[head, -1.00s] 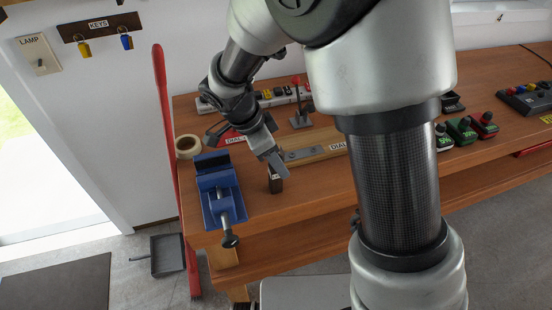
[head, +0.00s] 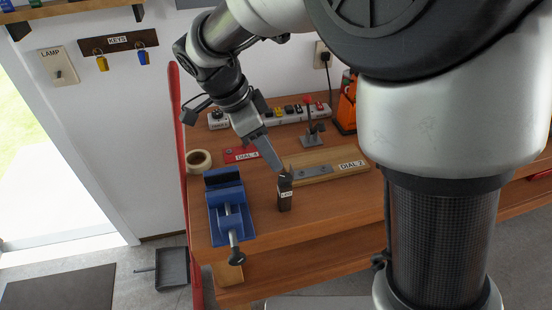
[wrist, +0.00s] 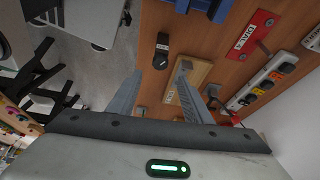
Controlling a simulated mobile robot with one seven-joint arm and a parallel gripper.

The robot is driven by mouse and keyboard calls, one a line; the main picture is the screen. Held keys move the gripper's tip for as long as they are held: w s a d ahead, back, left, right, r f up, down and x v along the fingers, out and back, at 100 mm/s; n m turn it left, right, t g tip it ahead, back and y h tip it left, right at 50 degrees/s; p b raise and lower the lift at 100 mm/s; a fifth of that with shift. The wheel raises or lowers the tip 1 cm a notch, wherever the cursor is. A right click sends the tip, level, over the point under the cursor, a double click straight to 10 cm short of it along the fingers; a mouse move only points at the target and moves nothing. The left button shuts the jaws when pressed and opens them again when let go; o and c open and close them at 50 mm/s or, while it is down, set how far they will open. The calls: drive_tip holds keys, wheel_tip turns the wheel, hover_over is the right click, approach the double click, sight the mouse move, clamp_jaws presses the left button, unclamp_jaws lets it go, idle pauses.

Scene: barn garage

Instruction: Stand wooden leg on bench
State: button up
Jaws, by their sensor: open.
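The blue vise (head: 229,208) is close to the leg's left. The bench front right of the leg is clear.

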drive_tip(key=s+d+r+n+t+y, duration=0.2)
drive_tip(key=s+d+r+n, duration=0.2)
drive_tip(key=s+d+n, duration=0.3)
drive_tip(key=s+d+r+n+t+y, duration=0.2)
drive_tip(key=s+d+r+n, duration=0.2)
drive_tip(key=s+d+n, duration=0.3)
drive_tip(key=s+d, duration=0.1)
drive_tip(key=d, duration=0.1)
drive_tip(key=shift+d+r, duration=0.3)
drive_tip(key=shift+s, duration=0.1)
drive_tip(key=shift+r+p, duration=0.85)
drive_tip(key=shift+p, duration=0.05)
